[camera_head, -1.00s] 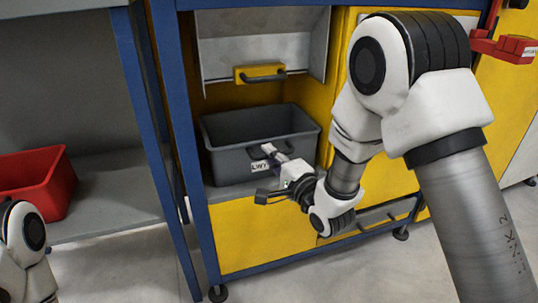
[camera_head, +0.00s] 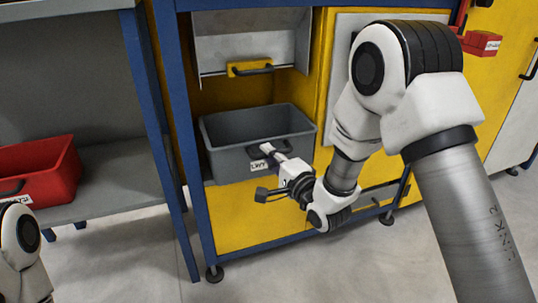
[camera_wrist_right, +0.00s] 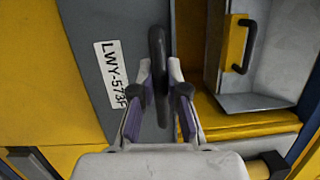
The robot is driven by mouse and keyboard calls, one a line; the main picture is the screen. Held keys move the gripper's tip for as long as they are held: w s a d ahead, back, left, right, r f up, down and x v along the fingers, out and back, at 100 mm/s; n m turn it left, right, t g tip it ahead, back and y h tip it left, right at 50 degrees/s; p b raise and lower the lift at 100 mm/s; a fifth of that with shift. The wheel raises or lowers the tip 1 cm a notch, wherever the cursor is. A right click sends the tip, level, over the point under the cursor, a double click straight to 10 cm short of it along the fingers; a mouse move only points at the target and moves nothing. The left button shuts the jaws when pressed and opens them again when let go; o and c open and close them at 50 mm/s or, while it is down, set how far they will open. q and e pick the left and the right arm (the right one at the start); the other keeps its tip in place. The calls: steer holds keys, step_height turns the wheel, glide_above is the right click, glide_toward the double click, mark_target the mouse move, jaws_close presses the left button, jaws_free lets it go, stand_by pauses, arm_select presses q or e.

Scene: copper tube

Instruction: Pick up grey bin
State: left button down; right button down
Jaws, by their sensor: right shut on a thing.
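The grey bin (camera_head: 228,165) sits in the open bay of the yellow and blue cabinet, its front at about the shelf's front edge. It looks upright, with a white label on its front. My right gripper (camera_head: 270,153) is at the bin's front wall, shut on its black handle (camera_wrist_right: 157,50). In the right wrist view the fingers (camera_wrist_right: 160,88) stand on both sides of the handle, beside the label LWY-573F (camera_wrist_right: 111,77). The bin's underside is hidden. My left gripper is out of view; only part of my left arm shows at the lower left.
A raised grey flap with a yellow handle plate (camera_head: 250,67) hangs above the bin. A blue cabinet post (camera_head: 180,120) stands close to its left. A red bin (camera_head: 50,165) sits on the grey shelf at left. The floor (camera_head: 110,265) in front is clear.

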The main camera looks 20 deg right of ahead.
steer(key=c, duration=1.1)
jaws_free()
steer(key=v, duration=0.7)
steer(key=shift+s, duration=0.2)
